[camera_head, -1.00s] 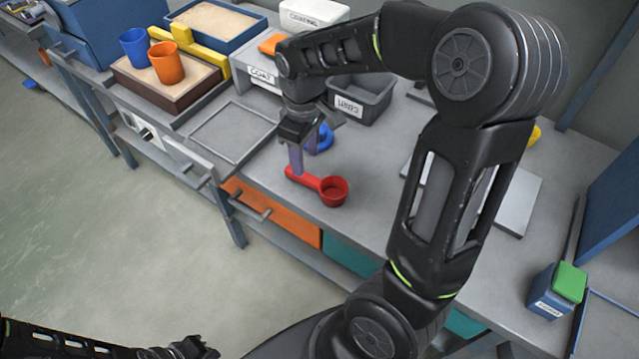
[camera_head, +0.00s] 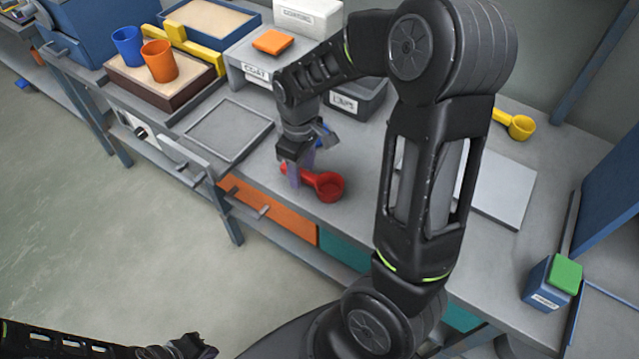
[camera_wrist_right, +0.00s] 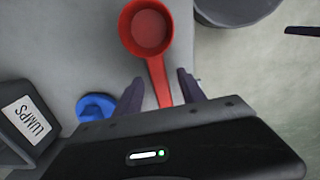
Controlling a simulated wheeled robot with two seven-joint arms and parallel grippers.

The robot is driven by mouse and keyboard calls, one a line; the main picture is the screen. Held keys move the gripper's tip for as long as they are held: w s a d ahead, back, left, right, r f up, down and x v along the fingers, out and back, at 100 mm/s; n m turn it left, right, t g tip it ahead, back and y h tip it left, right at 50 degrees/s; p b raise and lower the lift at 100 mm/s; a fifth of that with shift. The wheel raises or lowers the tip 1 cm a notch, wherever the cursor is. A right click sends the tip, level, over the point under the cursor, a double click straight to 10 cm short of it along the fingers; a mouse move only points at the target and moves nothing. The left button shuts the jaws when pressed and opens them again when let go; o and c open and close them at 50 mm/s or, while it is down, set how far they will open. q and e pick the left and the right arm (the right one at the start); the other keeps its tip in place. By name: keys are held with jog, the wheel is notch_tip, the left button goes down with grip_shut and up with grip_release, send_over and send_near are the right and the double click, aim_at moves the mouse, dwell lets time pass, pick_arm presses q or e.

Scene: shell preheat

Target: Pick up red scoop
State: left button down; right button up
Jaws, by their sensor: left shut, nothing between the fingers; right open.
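The red scoop (camera_head: 328,186) lies on the grey bench near its front edge, cup to the right, handle to the left. In the right wrist view the red scoop (camera_wrist_right: 148,32) has its cup at the top and its handle running down between the two fingers. My right gripper (camera_head: 300,178) is open and low over the handle; its fingers (camera_wrist_right: 160,92) stand on either side of it, with a gap visible on both sides. My left gripper (camera_head: 200,350) is shut and empty at the bottom left, away from the bench.
A blue scoop (camera_wrist_right: 94,107) lies close beside the right gripper. A grey bin labelled LUMPS (camera_head: 358,100) stands behind it. A square tray outline (camera_head: 228,130) lies to the left. A yellow scoop (camera_head: 518,126) and a pale plate (camera_head: 500,190) are at the right.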

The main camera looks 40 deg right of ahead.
jog(key=shift+f, duration=0.9)
grip_shut()
dwell(0.4)
